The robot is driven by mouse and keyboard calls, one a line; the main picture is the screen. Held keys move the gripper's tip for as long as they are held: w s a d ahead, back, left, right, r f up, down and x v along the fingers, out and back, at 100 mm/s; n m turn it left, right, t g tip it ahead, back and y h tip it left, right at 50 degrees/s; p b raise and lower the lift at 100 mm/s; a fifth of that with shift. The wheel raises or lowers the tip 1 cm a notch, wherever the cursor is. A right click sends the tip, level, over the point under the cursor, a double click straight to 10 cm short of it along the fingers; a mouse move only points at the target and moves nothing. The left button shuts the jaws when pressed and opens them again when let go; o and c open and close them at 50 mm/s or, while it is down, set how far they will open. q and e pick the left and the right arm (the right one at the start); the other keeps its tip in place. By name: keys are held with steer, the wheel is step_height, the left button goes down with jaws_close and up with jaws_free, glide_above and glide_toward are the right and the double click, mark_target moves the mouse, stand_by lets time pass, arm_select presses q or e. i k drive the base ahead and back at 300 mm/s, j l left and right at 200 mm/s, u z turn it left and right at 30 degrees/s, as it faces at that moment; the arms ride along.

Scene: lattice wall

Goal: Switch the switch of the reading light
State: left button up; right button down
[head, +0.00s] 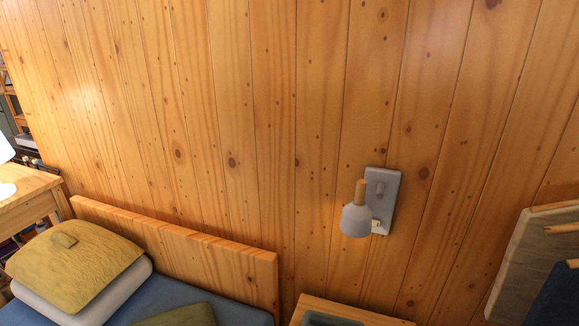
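The reading light (356,216) is fixed to the knotty wooden wall, right of the middle in the head view. It has a pale grey shade with a short wooden neck. A small light-coloured switch (377,226) sits low on the plate, just right of the shade. Its exact position, up or down, is too small to tell. Neither of my grippers is in the head view.
A bed with a wooden headboard (180,243), a yellow cushion (70,268) and a white pillow is at lower left. A small wooden surface (345,312) is below the light. A grey-and-wood object (535,260) stands at right. The wall around the light is clear.

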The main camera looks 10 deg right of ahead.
mark_target(375, 223)
steer(key=z, duration=2)
steer(key=i+l, duration=0.1)
steer(key=l, duration=0.2)
steer(key=i+l, duration=0.1)
steer(key=l, duration=0.25)
steer(key=i+j, duration=0.2)
steer(key=j, duration=0.2)
